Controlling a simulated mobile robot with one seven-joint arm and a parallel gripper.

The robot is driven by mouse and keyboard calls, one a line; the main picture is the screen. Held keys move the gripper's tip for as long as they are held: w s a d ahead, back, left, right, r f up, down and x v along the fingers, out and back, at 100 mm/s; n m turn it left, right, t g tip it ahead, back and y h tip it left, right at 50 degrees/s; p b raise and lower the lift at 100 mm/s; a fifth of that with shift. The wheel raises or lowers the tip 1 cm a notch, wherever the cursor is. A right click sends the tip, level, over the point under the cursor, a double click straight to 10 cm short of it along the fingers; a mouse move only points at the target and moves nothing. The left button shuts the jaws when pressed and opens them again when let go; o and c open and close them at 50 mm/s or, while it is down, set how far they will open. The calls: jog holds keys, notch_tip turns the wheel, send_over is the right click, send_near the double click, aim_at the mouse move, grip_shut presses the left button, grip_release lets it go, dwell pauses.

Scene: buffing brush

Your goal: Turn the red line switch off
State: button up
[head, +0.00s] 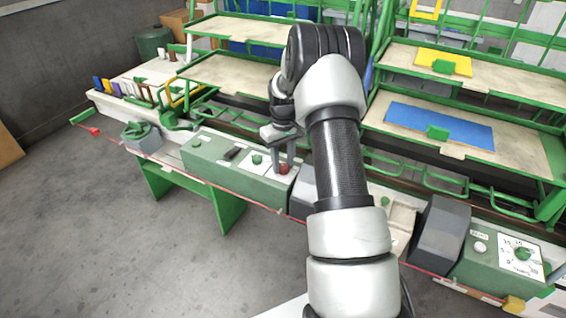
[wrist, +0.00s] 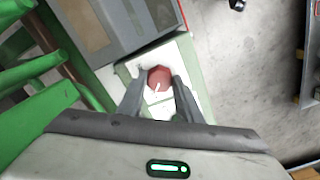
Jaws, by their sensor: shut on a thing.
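The red line switch (head: 283,169) is a small red knob on the white plate of a green control box (head: 215,161). In the wrist view the red knob (wrist: 159,79) has a white pointer mark and sits between my two fingertips. My gripper (head: 283,160) reaches down to it from above, with its fingers on either side of the knob and closed on it. In the wrist view my gripper (wrist: 160,92) partly covers the white plate around the knob. In the head view the fingers hide part of the knob.
A green knob (head: 257,159) and a dark switch (head: 233,153) sit left on the same box. Grey sloped boxes (head: 440,234) stand to the right. A red cord (head: 240,201) runs along the front edge. Green racks with shelves (head: 455,75) rise behind. Open floor lies in front.

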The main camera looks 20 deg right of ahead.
aim_at(283, 166)
dwell(0.4)
jog(key=o, duration=1)
jog(key=shift+o, duration=0.2)
notch_tip(283, 166, up, 18)
jog(key=p, duration=0.1)
jog(key=shift+f+p, duration=0.25)
jog(key=shift+p, duration=0.1)
